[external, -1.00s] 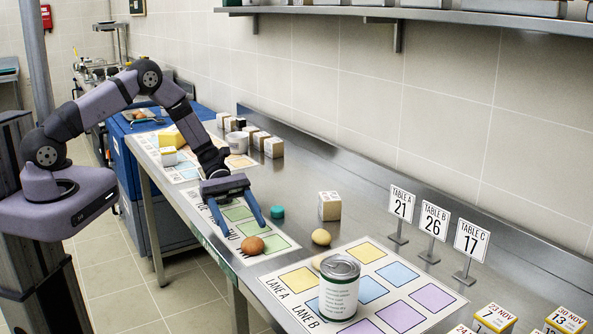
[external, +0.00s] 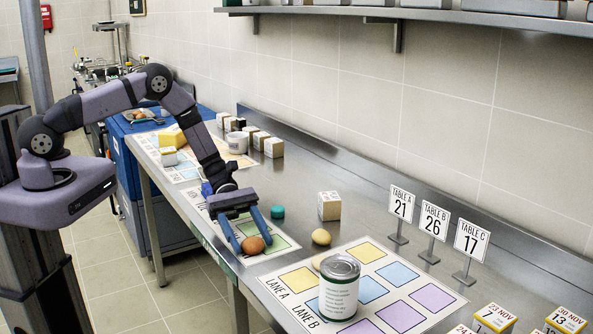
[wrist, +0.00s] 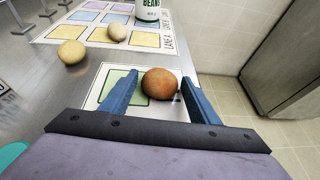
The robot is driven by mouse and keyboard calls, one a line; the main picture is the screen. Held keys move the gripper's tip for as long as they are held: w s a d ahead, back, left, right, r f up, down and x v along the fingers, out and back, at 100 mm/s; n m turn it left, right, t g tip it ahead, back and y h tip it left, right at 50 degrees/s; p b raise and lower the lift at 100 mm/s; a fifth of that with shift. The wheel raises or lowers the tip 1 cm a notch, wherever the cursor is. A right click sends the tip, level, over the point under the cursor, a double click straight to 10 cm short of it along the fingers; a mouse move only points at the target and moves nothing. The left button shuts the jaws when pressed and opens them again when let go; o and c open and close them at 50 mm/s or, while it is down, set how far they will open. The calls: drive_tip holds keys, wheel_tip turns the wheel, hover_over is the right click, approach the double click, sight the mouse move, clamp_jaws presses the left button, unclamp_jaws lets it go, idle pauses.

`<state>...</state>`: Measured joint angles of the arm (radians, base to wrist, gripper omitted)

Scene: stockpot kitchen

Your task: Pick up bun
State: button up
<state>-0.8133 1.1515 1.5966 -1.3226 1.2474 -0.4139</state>
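The brown, round bun (external: 253,245) rests on the white mat with the green squares, near the table's front edge. It also shows in the wrist view (wrist: 160,83), between my fingertips. My gripper (external: 254,248) is open and low over the mat, with one blue finger on each side of the bun. In the wrist view, my gripper (wrist: 157,76) shows gaps between the bun and both fingers, so it is not held.
A yellow round item (external: 321,237) and a paler one (wrist: 117,31) lie beyond the bun. A can (external: 339,288) stands on the lane mat. A teal cylinder (external: 277,212) and a small box (external: 329,206) stand nearby. Number signs (external: 434,221) stand farther right.

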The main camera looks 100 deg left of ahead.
drive_tip(key=c, duration=0.7)
drive_tip(key=shift+r, duration=0.2)
drive_tip(key=shift+d+r+b, duration=0.1)
drive_tip(key=shift+r+b, duration=1.25)
drive_tip(key=shift+r, duration=3.5)
